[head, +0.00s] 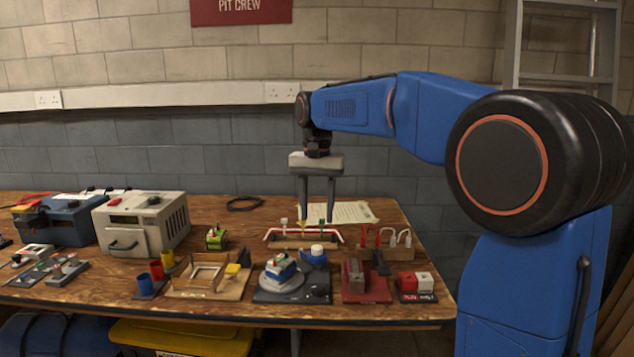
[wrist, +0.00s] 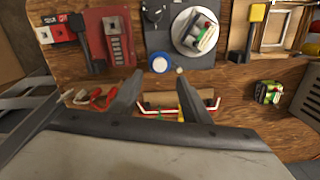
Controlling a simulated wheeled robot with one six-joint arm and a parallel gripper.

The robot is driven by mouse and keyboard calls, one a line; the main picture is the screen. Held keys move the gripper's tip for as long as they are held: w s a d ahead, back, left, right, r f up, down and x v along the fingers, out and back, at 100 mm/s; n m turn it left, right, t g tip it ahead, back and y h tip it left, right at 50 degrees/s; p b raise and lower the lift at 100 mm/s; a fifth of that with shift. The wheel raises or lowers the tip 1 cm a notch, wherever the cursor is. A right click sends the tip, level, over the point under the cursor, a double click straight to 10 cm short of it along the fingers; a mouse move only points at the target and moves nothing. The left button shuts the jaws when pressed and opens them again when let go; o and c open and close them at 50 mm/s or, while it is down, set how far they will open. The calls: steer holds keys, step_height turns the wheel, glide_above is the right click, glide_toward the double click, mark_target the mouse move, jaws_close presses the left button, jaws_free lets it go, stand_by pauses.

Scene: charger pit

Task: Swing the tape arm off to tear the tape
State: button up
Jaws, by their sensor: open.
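The tape station has a dark base (head: 318,291) with a round grey turntable (head: 279,284) at its left. A blue and white battery pack (head: 281,268) sits on the turntable; it also shows in the wrist view (wrist: 205,35). A blue and white round part (head: 315,255), likely the tape roll on its arm, stands at the station's back right; it also shows in the wrist view (wrist: 160,63). I cannot make out a tape strip. My gripper (head: 316,221) points down, open and empty, above and behind the roll. Its fingers show in the wrist view (wrist: 168,84).
A red-and-white barred rack (head: 303,240) stands below my gripper. Red and white leads (head: 391,240) are to its right. A red block station (head: 367,287), a wooden frame (head: 207,277) and a grey charger box (head: 145,222) share the table. A paper sheet lies behind.

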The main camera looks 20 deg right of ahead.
step_height(320, 180, up, 8)
stand_by(0.4)
steer(key=shift+r, duration=0.1)
steer(key=s+d+f+n+t, duration=0.2)
steer(key=s+d+f+n, duration=0.1)
steer(key=s+f, duration=0.9)
steer(key=s+d+f+n+t, duration=0.2)
steer(key=s+f, duration=1)
steer(key=s, duration=1)
steer(key=shift+d+f+n+t, duration=0.4)
steer(key=shift+d+n, duration=0.1)
steer(key=shift+d, duration=0.7)
